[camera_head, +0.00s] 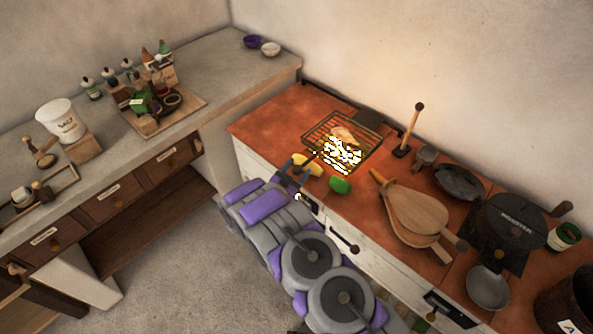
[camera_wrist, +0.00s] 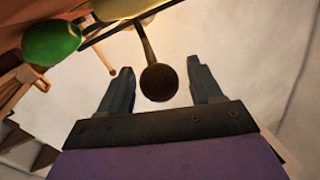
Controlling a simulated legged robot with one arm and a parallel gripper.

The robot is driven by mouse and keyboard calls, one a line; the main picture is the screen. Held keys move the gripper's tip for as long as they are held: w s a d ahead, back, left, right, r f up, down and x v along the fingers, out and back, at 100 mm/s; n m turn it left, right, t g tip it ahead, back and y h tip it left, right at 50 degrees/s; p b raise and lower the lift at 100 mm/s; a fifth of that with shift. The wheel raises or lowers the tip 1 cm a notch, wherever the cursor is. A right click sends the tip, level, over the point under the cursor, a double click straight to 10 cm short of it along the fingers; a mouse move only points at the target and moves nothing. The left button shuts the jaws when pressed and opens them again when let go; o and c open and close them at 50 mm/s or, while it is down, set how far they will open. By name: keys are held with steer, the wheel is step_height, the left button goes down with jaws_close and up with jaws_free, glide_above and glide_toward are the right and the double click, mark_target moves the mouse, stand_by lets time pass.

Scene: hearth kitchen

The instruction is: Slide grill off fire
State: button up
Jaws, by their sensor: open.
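The wire grill (camera_head: 322,126) lies over the glowing fire (camera_head: 341,153) on the red counter in the head view, with pale food (camera_head: 343,134) on it. My gripper (camera_head: 296,170) is at the grill's near left side, by the counter's front edge. In the wrist view my gripper (camera_wrist: 160,68) is open. A dark round knob (camera_wrist: 158,83) on a thin rod shows between the two fingers, with space visible on both sides. It looks like the grill's handle end. Whether a finger touches it cannot be told.
A green vegetable (camera_head: 340,185) and a yellow one (camera_head: 308,165) lie close to my gripper. Wooden bellows (camera_head: 414,210) and dark pans (camera_head: 459,181) are further right. The counter left of the grill (camera_head: 270,124) is clear.

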jaws_close()
stand_by(0.5)
